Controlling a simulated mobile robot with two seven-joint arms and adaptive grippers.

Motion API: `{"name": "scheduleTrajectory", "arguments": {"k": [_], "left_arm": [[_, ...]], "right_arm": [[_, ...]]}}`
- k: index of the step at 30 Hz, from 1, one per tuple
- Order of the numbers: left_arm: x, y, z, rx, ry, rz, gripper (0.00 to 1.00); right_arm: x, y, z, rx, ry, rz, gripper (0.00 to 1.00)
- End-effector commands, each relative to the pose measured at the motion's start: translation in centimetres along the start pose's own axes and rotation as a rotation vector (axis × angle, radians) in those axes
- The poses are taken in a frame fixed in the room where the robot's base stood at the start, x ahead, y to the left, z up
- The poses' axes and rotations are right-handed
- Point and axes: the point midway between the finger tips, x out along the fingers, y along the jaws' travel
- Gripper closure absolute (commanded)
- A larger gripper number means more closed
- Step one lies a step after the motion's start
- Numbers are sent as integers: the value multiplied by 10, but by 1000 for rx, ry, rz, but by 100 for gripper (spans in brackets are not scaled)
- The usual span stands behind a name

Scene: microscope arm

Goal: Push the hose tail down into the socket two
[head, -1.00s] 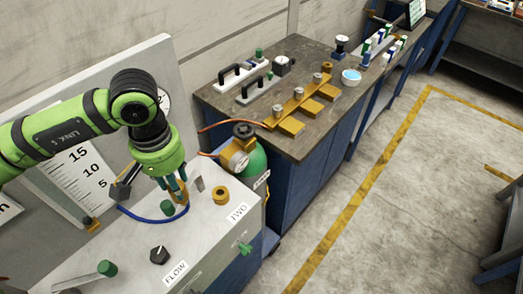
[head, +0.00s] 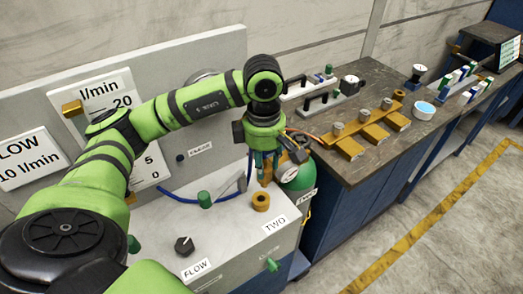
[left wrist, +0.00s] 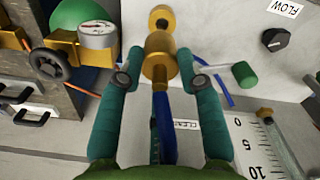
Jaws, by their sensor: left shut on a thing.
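My left gripper (head: 263,162) is shut on the hose tail (head: 265,180), a brass fitting on a blue hose (head: 182,198). In the left wrist view the hose tail (left wrist: 159,58) sits between the two teal fingers, with the blue hose (left wrist: 165,125) running back from it. Socket two (head: 261,201) is a brass ring on the white bench top, by the TWO label. The hose tail is just above it in the head view. In the left wrist view the socket (left wrist: 161,18) lies beyond its tip. I cannot tell whether they touch. My right gripper is not in view.
A green cap (head: 205,199) and the black FLOW knob (head: 184,246) stand left of the socket. A gauge (head: 289,172) and green cylinder (head: 300,178) are close on the right. Behind stands a panel with a flow scale (head: 150,165).

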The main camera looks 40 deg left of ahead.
Motion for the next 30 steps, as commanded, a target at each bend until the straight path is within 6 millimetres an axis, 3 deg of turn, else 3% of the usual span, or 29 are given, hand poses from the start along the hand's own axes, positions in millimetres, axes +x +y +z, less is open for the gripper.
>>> {"name": "scheduleTrajectory", "arguments": {"k": [6,22,30], "left_arm": [[-5,4,-10,-198,4,-4,100],[-3,4,-10,-201,5,-3,100],[21,4,-11,-200,6,-5,100]], "right_arm": [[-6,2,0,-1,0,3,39],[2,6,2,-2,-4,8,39],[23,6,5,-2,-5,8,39]]}}
